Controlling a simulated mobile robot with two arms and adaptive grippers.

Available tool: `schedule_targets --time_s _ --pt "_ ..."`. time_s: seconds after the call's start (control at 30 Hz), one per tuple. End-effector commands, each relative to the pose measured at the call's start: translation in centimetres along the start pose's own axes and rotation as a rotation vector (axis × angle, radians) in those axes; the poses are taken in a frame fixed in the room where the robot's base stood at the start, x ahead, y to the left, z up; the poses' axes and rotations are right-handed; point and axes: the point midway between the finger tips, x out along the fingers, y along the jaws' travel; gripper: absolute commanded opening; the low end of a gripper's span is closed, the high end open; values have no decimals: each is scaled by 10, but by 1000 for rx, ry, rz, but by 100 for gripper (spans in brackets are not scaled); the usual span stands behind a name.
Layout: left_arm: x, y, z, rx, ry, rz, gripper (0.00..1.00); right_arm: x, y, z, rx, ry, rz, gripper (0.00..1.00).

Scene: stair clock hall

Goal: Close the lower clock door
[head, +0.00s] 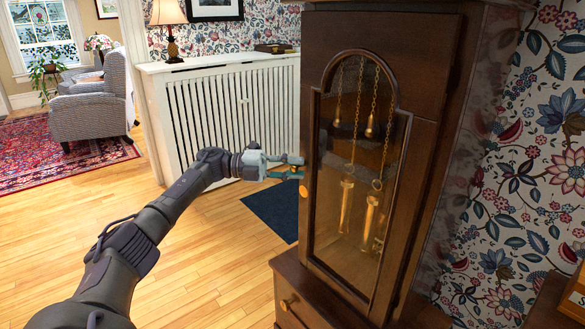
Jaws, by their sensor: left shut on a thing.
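The tall dark wooden clock stands right of centre in the head view. Its glazed lower clock door (322,228) has an arched glass pane with a small round brass knob (303,191) on its left side. Hanging chains and brass weights show through the glass. No clear gap shows between door and case, so I cannot tell how far the door is open. My left gripper (301,168) is at the door's left edge, just above the knob. It is shut on the door edge, as far as I can see; its fingertips are partly hidden. My right gripper is not in view.
A white slatted radiator cover (227,112) stands behind my left arm, with a lamp (170,26) on it. A dark blue mat (273,210) lies on the floor left of the clock. The wooden floor at left is clear up to the armchair (92,108) and red rug.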

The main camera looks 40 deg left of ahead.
Motion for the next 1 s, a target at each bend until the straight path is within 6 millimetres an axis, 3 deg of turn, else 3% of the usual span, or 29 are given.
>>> schedule_targets --time_s 0.13,0.17,0.3,0.67,0.77,1.0 --pt "1 4 -2 -3 5 8 0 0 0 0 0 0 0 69" --pt "1 4 -2 -3 5 7 28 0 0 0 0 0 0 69" --pt "1 3 -1 -2 4 6 51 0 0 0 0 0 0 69" --pt "-3 0 0 0 0 1 52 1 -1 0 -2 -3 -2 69" --pt "-13 1 0 -1 0 2 52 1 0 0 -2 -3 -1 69" --pt "-63 1 0 -2 -4 2 52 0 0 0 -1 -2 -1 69"
